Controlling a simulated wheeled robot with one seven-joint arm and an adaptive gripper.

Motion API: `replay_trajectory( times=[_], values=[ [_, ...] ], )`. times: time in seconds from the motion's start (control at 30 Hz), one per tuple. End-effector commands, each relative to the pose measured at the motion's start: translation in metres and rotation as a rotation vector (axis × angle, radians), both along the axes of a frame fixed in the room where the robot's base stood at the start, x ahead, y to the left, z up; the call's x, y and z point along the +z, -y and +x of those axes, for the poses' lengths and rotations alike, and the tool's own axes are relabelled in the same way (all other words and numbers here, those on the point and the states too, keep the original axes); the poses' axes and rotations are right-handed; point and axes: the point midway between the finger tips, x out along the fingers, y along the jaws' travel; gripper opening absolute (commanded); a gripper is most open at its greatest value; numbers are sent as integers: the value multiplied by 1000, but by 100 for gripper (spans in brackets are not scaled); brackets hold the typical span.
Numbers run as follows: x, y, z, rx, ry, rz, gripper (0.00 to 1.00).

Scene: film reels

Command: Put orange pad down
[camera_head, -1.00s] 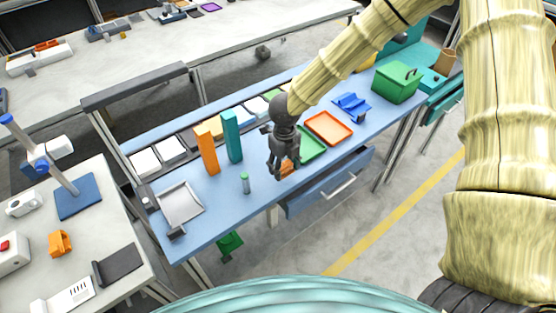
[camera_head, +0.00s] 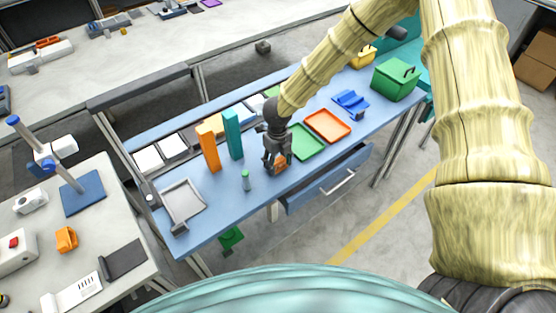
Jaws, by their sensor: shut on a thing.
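My gripper (camera_head: 274,167) is low over the front part of the blue table, just left of the green tray. It is shut on the orange pad (camera_head: 281,167), a small orange piece partly hidden by the fingers. The pad is at or very close to the table top; I cannot tell whether it touches. My arm comes down from the upper right.
An open drawer (camera_head: 328,184) juts out in front.

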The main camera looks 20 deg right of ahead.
Motion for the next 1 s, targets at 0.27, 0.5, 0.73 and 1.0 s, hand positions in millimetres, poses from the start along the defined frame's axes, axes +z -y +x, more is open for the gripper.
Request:
replay_trajectory(
  times=[0.27,0.5,0.73,1.0],
  values=[
    [-3,0,0,0,0,0,66],
    [-2,0,0,0,0,0,75],
    [2,0,0,0,1,0,75],
    [34,0,1,-1,3,1,75]
  ],
)
